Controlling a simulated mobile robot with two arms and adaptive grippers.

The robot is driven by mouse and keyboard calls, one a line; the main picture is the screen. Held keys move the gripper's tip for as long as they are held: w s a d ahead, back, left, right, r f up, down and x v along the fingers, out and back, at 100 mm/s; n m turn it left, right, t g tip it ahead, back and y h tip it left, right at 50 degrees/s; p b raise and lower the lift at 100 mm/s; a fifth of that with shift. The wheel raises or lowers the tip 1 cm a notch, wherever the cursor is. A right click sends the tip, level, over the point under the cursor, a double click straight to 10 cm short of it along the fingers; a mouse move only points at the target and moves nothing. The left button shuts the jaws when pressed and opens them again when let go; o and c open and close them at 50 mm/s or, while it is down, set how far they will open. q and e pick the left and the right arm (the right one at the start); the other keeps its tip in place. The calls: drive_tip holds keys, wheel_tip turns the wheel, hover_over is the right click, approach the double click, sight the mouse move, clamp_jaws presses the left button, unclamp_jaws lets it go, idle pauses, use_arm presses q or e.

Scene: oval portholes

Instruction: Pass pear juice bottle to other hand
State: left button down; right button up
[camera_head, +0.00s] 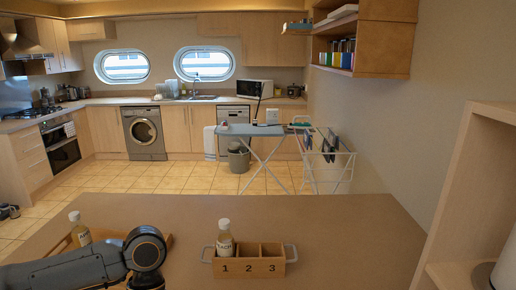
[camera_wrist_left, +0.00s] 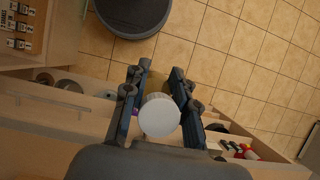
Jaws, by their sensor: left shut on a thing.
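My left gripper shows in the left wrist view (camera_wrist_left: 155,85), its two dark fingers shut on a bottle with a round white cap (camera_wrist_left: 160,117). Its label is hidden, so I cannot tell which juice it is. In the head view my left arm comes in at the bottom left; its fingers and the held bottle are not visible there. A white-capped bottle (camera_head: 224,241) stands upright in compartment 1 of the wooden caddy (camera_head: 249,268); its label seems to end in "EACH". Another white-capped bottle (camera_head: 79,231) stands behind my left arm, label unreadable. My right gripper is not in view.
The brown table (camera_head: 340,235) is clear to the right of the caddy, whose compartments 2 and 3 look empty. A wooden tray (camera_head: 112,236) lies partly behind my left arm. A pale shelf unit (camera_head: 465,200) stands at the right edge.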

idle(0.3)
